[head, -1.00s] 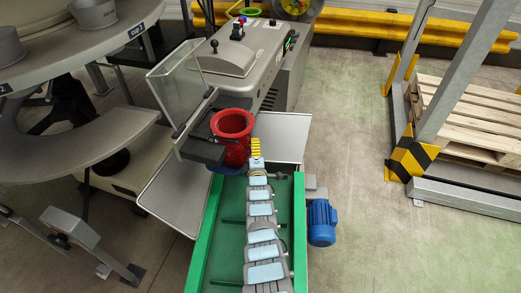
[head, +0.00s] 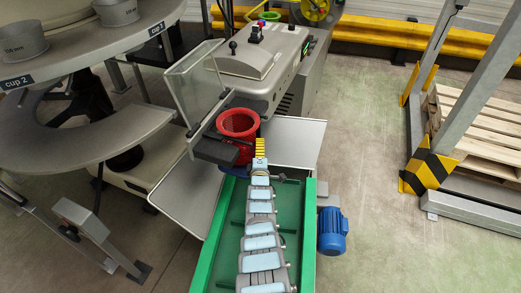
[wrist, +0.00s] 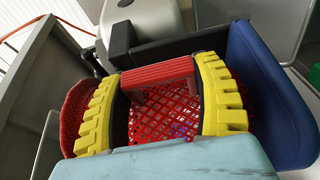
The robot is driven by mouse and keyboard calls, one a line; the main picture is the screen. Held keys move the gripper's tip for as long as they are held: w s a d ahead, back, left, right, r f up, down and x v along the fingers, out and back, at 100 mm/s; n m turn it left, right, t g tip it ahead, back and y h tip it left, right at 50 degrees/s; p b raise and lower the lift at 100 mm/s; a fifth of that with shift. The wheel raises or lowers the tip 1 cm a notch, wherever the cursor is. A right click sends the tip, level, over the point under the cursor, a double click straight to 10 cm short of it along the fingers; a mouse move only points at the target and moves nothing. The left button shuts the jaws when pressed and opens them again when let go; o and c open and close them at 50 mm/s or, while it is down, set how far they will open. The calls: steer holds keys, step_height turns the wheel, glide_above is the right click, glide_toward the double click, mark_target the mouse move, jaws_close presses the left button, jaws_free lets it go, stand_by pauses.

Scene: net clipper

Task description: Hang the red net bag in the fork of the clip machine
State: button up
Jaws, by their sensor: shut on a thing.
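The red net bag (head: 238,123) has a round open rim and sits at the front of the grey clip machine (head: 262,58), beside its dark fork arm (head: 216,150). My gripper (head: 260,148) has yellow ribbed fingers and reaches the bag from the front. In the wrist view my gripper (wrist: 160,76) is shut on a ridged red piece of the bag, with red mesh (wrist: 165,112) showing between the fingers. The dark fork arm (wrist: 170,48) lies just beyond. Whether the bag touches or rests in the fork cannot be told.
A blue curved part (wrist: 270,95) stands close on the right in the wrist view. A clear guard (head: 195,82) rises left of the bag. A round grey table with cups (head: 75,48) is at left. A striped rack post (head: 428,172) and pallets stand at right, with clear floor between.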

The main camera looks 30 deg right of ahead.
steer(key=shift+f, duration=0.25)
steer(key=o, duration=1.2)
steer(key=shift+f, duration=0.1)
